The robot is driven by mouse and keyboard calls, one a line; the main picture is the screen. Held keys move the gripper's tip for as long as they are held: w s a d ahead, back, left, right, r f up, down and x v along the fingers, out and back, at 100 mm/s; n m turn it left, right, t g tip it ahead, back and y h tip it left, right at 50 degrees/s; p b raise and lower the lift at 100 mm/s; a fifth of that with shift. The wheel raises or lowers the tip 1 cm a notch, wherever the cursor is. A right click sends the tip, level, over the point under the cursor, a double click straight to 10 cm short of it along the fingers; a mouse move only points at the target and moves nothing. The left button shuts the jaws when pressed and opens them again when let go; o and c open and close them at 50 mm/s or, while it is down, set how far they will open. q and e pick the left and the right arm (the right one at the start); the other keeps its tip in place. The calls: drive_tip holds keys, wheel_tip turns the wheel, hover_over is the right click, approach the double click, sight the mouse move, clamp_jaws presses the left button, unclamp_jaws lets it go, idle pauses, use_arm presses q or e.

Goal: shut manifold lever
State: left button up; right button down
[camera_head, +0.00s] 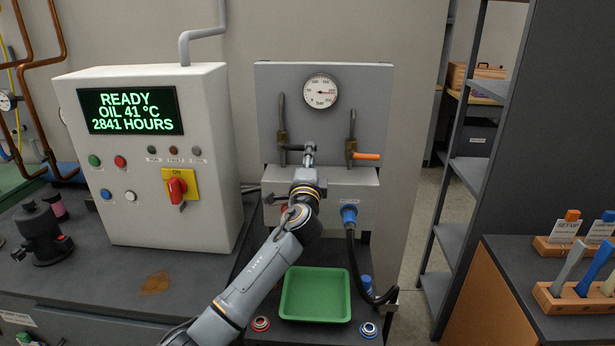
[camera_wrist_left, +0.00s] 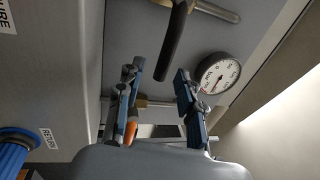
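The manifold panel (camera_head: 345,110) is a grey plate with a round gauge (camera_head: 320,91). Its left valve has a black lever (camera_head: 293,147) lying level; its right valve has an orange lever (camera_head: 367,156), also level. My left gripper (camera_head: 309,150) is in front of the panel, right of the black lever's valve. In the left wrist view its fingers (camera_wrist_left: 160,74) are apart, and the free end of the black lever (camera_wrist_left: 174,45) shows between the fingertips; contact cannot be told. The orange lever (camera_wrist_left: 131,131) is partly hidden behind a finger. My right gripper is out of view.
A control cabinet (camera_head: 215,165) with a red switch stands left. A blue connector (camera_head: 349,215) with a black hose is below the panel. A green tray (camera_head: 316,296) lies beneath my left arm. A shelf rack (camera_head: 468,170) and tool holders (camera_head: 572,300) are at right.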

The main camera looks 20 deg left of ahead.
use_arm(q)
drive_tip(key=v, duration=0.8)
drive_tip(key=shift+s, duration=0.2)
drive_tip(key=shift+f, duration=0.25)
